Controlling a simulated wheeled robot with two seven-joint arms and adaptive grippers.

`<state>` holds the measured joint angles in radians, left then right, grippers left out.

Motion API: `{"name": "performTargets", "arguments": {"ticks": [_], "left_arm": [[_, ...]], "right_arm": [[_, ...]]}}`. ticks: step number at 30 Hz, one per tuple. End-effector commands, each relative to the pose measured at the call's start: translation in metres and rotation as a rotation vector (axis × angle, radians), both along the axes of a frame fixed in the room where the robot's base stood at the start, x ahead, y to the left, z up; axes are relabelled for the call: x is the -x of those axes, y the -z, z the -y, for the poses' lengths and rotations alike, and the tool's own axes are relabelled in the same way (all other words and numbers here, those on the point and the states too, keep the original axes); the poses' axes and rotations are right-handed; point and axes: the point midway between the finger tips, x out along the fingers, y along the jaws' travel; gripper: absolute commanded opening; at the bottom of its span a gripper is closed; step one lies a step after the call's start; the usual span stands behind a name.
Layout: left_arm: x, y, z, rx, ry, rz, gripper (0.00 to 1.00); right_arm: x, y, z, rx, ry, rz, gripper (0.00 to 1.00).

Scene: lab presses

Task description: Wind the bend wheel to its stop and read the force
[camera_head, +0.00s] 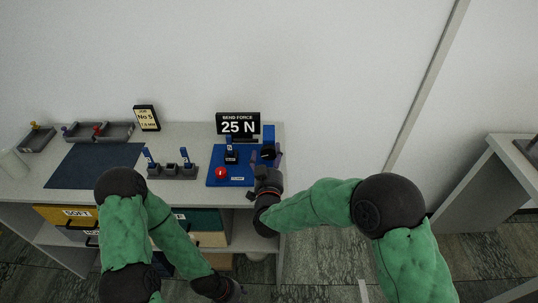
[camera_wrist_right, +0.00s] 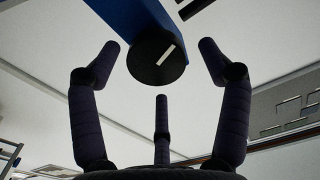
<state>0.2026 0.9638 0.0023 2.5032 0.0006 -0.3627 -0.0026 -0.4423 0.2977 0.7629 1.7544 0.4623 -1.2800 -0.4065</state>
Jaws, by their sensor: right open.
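The bend wheel (camera_wrist_right: 158,58) is a black disc with a white line on its face, at the end of a blue body in the right wrist view. In the head view, the blue press (camera_head: 216,180) stands at the bench's right end, with a red button (camera_head: 221,173). The display (camera_head: 238,124) behind it reads BEND FORCE 25 N. My right gripper (camera_head: 266,160) is at the press's right side. Its fingers are open and spread around the wheel, with visible gaps. My left gripper (camera_head: 228,291) is low at the bottom, in front of the bench; its fingers are unclear.
A holder with several blue-topped pieces (camera_head: 172,171) stands left of the press. Further left are a dark mat (camera_head: 93,166), grey trays (camera_head: 115,132) and a sign (camera_head: 146,118) reading No 5. Drawers, one marked SOFT (camera_head: 75,212), sit below the bench top.

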Motion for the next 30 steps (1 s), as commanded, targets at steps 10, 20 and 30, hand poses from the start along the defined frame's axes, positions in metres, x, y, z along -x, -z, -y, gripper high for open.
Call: {"name": "performTargets", "arguments": {"ticks": [10,20,30], "left_arm": [[0.0,0.0,0.0,0.0,0.0,0.0,0.4],[0.0,0.0,0.0,0.0,0.0,0.0,0.4],[0.0,0.0,0.0,0.0,0.0,0.0,0.4]], "right_arm": [[0.065,-0.001,-0.002,0.0,-0.005,0.002,0.77],[0.107,-0.002,-0.001,-0.001,-0.001,0.005,0.77],[0.111,-0.001,0.0,-0.001,0.0,0.005,0.77]]}}
